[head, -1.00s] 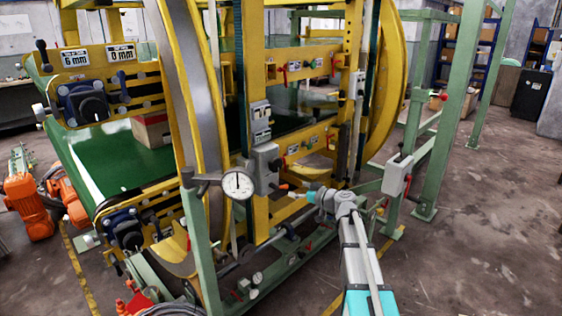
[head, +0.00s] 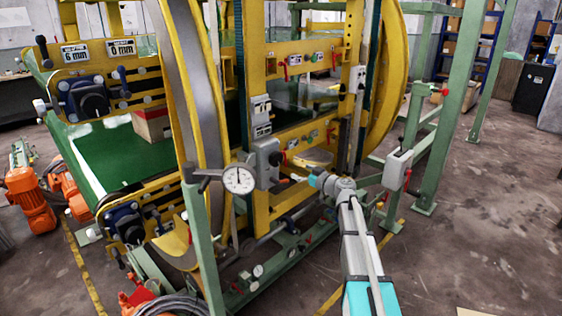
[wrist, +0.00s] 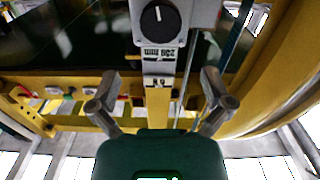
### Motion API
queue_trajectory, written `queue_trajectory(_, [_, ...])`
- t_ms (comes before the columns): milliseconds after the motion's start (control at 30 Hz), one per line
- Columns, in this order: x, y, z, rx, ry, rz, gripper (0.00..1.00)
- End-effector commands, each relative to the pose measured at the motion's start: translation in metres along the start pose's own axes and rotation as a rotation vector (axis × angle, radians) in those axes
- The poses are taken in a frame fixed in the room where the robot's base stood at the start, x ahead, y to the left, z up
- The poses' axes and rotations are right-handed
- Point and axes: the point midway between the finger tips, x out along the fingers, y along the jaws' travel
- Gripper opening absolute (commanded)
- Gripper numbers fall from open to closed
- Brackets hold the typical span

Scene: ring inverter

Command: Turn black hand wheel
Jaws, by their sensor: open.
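In the wrist view, a round black knob (wrist: 158,25) with a white pointer line faces me on a grey box, above a "mm" label; it is the nearest black wheel-like part. The same grey box (head: 265,160) hangs on the machine's yellow upright in the head view, where the knob is small and hard to make out. My gripper (wrist: 156,88) is open and empty. Its two fingers are spread wide, with the knob beyond and above them in the picture. In the head view my gripper (head: 300,179) is just right of and below the box, apparently not touching the knob.
A dial gauge (head: 238,179) on a green post stands left of the grey box. Another grey box (head: 397,169) is on the right beside green posts. The yellow ring (head: 385,80) curves behind. Dark blue and black wheel units (head: 88,100) sit far left. Floor is free at right.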

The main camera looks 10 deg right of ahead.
Motion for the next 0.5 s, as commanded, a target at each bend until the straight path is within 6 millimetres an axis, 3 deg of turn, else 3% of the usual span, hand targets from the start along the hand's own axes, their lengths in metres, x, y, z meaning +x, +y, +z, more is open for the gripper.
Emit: queue_trajectory(500, [0.079,0.002,0.000,0.000,0.000,-0.001,1.00])
